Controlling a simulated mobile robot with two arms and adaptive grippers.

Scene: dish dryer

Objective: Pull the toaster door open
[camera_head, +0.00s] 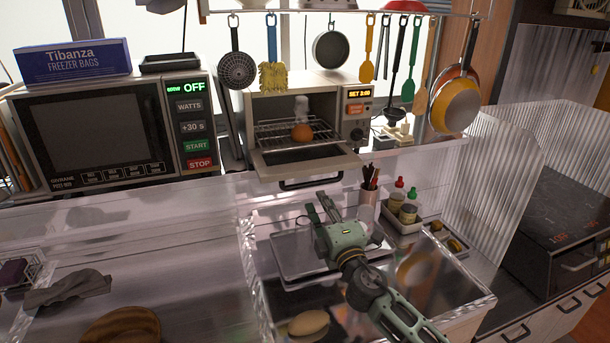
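The toaster (358,97) is a small oven with an orange display, standing on the raised shelf in the middle of the view. Its door (306,160) is folded down at the front, with the dark handle (311,182) along its lower edge. Inside are a wire rack and a round orange-brown item (302,132). My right gripper (320,207) is below and in front of the door handle, apart from it, with its fingers pointing up toward the toaster. The fingers look spread with nothing between them. My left gripper is not in view.
A microwave (104,133) stands left of the toaster. Utensils and pans (454,105) hang above and to the right. A cup of utensils (368,200) and a bottle tray (402,223) stand right of my gripper. A clear-walled sink (272,290) lies below.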

